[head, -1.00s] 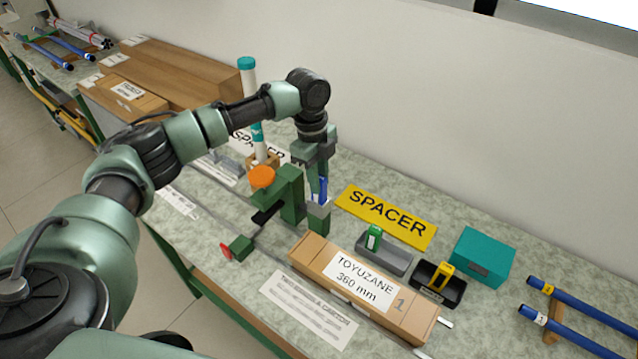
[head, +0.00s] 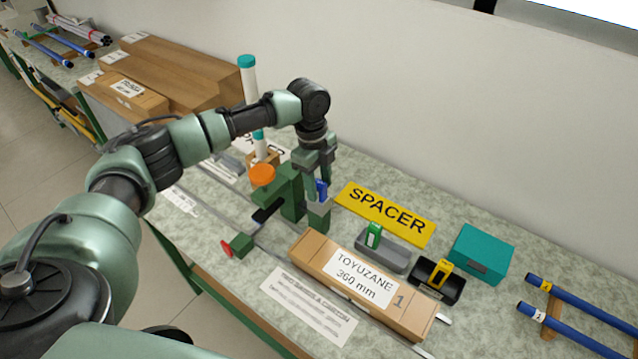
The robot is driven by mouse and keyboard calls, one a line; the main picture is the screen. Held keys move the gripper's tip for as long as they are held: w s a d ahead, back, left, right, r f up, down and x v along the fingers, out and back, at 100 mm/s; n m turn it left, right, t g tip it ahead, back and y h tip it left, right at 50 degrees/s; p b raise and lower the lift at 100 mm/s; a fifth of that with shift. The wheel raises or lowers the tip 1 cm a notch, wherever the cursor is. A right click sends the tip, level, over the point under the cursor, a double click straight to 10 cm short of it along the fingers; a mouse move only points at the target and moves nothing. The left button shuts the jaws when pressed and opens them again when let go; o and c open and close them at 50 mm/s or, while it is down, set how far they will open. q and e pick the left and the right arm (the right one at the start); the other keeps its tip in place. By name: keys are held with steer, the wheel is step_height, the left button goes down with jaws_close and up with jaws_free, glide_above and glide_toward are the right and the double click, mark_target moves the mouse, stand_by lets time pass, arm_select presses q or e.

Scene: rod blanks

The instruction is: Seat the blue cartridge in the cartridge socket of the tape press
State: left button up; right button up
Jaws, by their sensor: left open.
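The tape press (head: 291,195) is a green frame with an orange disc on top and a red-ended knob in front. Its grey cartridge socket (head: 318,208) is at the right end. The blue cartridge (head: 321,188) stands upright at the socket, its lower end hidden by the socket wall. My left gripper (head: 319,178) points down over the socket, open, its fingers close around the cartridge's top. Whether a finger touches the cartridge is too small to tell. My right gripper is not in view.
A carton (head: 362,285) labelled TOYUZANE lies in front. A yellow SPACER sign (head: 385,214), a grey holder (head: 383,252) with a green cartridge, a black holder (head: 437,281) with a yellow one and a teal box (head: 482,254) stand to the right. A white tube (head: 249,82) rises behind the press.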

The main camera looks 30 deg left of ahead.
arm_select(q)
step_height(320, 180, up, 12)
steer(key=a+b, duration=0.1)
steer(key=b, duration=0.2)
steer(key=shift+a, duration=0.2)
steer(key=shift+w, duration=0.1)
